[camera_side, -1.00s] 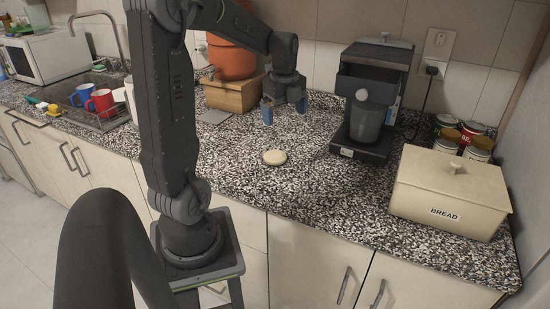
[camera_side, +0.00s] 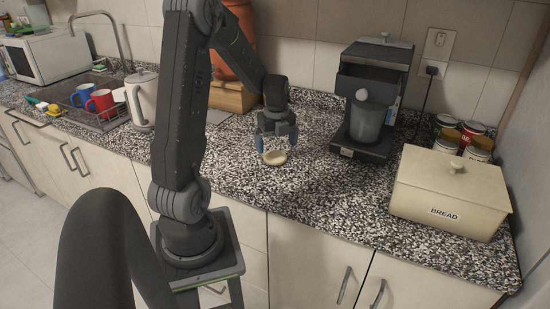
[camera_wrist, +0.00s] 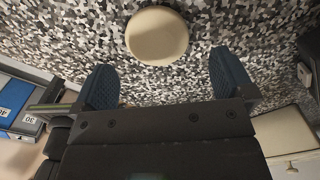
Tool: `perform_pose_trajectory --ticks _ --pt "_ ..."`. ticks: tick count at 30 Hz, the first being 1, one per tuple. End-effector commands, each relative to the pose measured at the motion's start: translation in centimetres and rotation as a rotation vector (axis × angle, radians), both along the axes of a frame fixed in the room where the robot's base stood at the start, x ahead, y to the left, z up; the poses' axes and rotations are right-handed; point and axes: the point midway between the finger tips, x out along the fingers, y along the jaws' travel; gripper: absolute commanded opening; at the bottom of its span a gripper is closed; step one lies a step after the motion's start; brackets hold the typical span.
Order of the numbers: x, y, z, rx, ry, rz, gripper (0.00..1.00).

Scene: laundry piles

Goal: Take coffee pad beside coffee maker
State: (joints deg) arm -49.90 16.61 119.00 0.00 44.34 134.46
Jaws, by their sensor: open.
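The coffee pad (camera_side: 275,158) is a round, flat, cream-coloured disc lying on the speckled countertop. It also shows at the top of the wrist view (camera_wrist: 157,36), just beyond the fingertips. My gripper (camera_side: 275,146) is above the pad in the side view, pointing down, with its blue fingers apart. In the wrist view my gripper (camera_wrist: 160,80) is open and empty, and the pad lies ahead of the gap between the fingers. The coffee maker (camera_side: 372,95), dark grey with an open drawer and a dark cup on its base, stands right of the pad.
A cream bread box (camera_side: 450,190) and several cans (camera_side: 468,135) stand at the right. A wooden box (camera_side: 232,97) with an orange pot (camera_side: 238,45) and a white kettle (camera_side: 142,100) are at the back left. The counter around the pad is clear.

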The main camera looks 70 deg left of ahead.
Motion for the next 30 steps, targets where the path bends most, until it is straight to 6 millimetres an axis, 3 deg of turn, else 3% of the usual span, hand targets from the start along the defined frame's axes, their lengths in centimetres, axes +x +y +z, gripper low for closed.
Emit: perform_pose_trajectory --ticks 6,16,30 --pt "-0.3 0.1 -3.2 -0.003 0.003 0.000 1.00" --pt "-0.2 0.1 -3.9 0.000 0.001 0.000 1.00" --pt "-0.2 0.1 -3.8 0.000 0.001 0.000 0.55"
